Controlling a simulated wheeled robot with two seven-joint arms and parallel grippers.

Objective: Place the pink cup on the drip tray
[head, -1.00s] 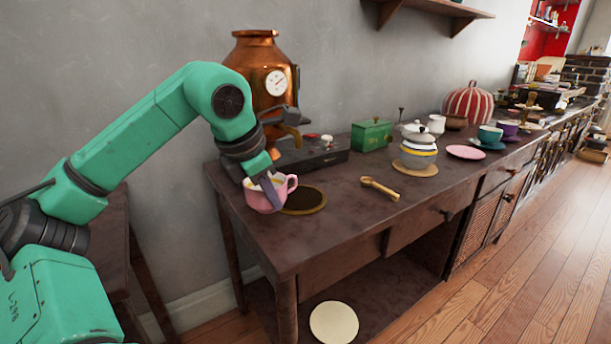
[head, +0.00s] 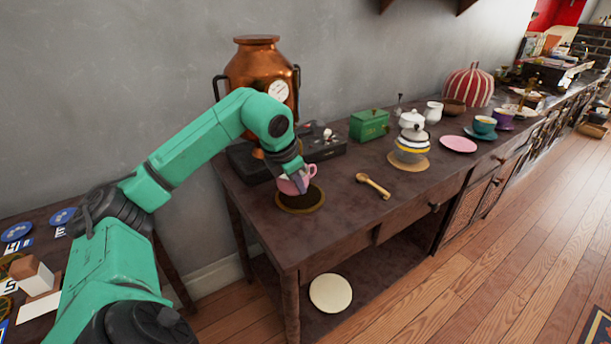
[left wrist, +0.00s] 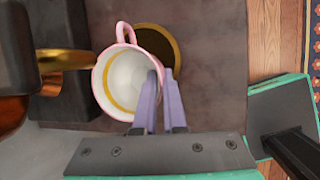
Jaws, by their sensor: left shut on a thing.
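The pink cup (head: 297,181) is upright in my left gripper (head: 298,187), at the dark round drip tray (head: 301,208) on the brown table. In the left wrist view, the gripper (left wrist: 160,78) is shut on the wall of the cup (left wrist: 104,88), one finger inside and one outside. The cup's inside is white with a yellow ring, and its handle points away from the gripper. From above, the cup overlaps part of the drip tray (left wrist: 171,45). I cannot tell whether it touches the tray. My right gripper is in neither view.
A copper boiler (head: 255,70) stands behind, with a brass spout (left wrist: 65,60) close beside the cup. The table's front edge is near.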

